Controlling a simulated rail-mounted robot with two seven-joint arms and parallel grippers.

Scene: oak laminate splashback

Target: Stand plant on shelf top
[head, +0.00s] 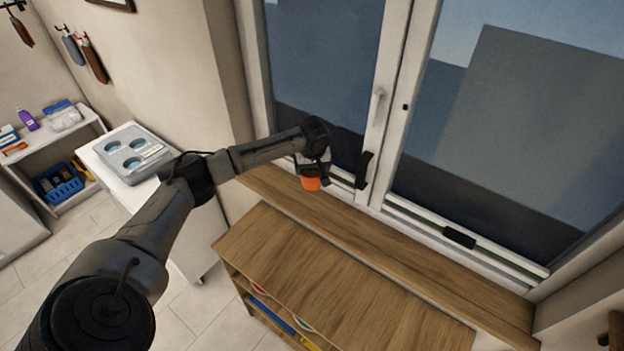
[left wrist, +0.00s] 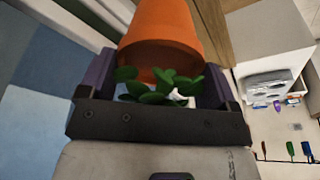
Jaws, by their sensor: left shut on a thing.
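The plant is in an orange pot (head: 311,184), which also shows in the left wrist view (left wrist: 165,30) with green leaves (left wrist: 160,86) and a small white part. My left gripper (head: 316,172) is shut on the plant, with a finger on each side in the left wrist view. In the head view the pot overlaps the wooden window sill; I cannot tell whether it touches it. The leaves are mostly hidden by the gripper there. The shelf top (head: 345,275) is a bare wooden surface in front of the sill. My right gripper is not in view.
A white cabinet with a grey appliance (head: 133,150) is to the left. Colored items lie inside the shelf's open front (head: 275,315). The shelf top is clear.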

